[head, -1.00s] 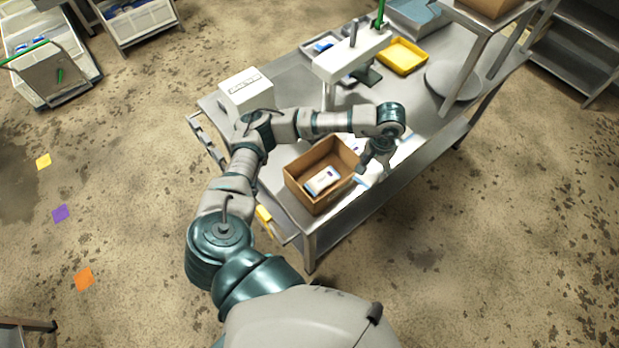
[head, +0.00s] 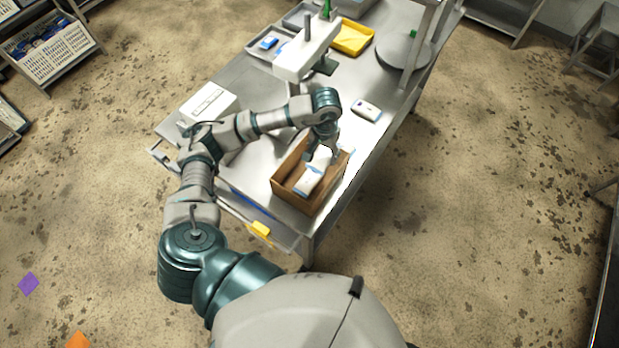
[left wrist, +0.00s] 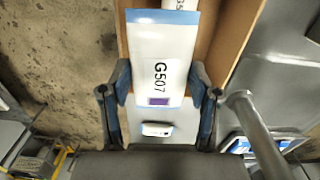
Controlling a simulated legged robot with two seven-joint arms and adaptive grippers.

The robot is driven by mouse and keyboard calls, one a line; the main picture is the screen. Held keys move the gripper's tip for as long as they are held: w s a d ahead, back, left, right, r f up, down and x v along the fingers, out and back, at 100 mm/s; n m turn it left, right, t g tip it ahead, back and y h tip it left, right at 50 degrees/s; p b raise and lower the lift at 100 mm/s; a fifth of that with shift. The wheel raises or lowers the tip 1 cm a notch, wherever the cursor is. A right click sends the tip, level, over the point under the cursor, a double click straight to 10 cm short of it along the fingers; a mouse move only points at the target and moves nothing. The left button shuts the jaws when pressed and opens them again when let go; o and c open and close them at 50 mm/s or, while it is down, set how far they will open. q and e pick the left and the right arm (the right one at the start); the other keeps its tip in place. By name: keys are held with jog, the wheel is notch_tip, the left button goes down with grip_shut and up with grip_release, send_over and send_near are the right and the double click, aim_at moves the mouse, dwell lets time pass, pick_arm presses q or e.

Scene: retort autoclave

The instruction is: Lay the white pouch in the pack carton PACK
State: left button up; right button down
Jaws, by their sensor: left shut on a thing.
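The brown open pack carton (head: 333,187) stands on the near end of the steel table, and its cardboard wall shows in the left wrist view (left wrist: 232,28). One white pouch (head: 308,182) lies inside it. My left gripper (head: 322,153) is over the far part of the carton, shut on another white pouch. In the left wrist view this held pouch (left wrist: 161,60), marked G507, sits between the two fingers (left wrist: 161,98) and extends over the carton. Whether it touches the carton floor I cannot tell. My right gripper is not in view.
Another white pouch (head: 366,110) lies on the table beyond the carton. A white box (head: 208,103) stands to the left. A white stand (head: 306,62), a yellow tray (head: 353,38) and a round grey plate (head: 404,52) are farther back. Bare tabletop lies around the carton.

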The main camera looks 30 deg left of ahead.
pick_arm(q)
jog(key=s+a+f+p, duration=0.1)
jog(key=s+a+p, duration=0.1)
jog(key=s+a, duration=0.15)
send_over(308, 176)
jog(key=shift+m, duration=0.3)
jog(key=f, duration=0.4)
jog(key=shift+d+f, duration=0.2)
jog(key=shift+f, duration=0.15)
jog(key=shift+f+p, duration=0.35)
jog(key=shift+f, duration=0.3)
notch_tip(308, 176, down, 2)
jog(key=shift+f, duration=0.2)
jog(key=shift+a+f, duration=0.2)
jog(key=shift+f, duration=0.25)
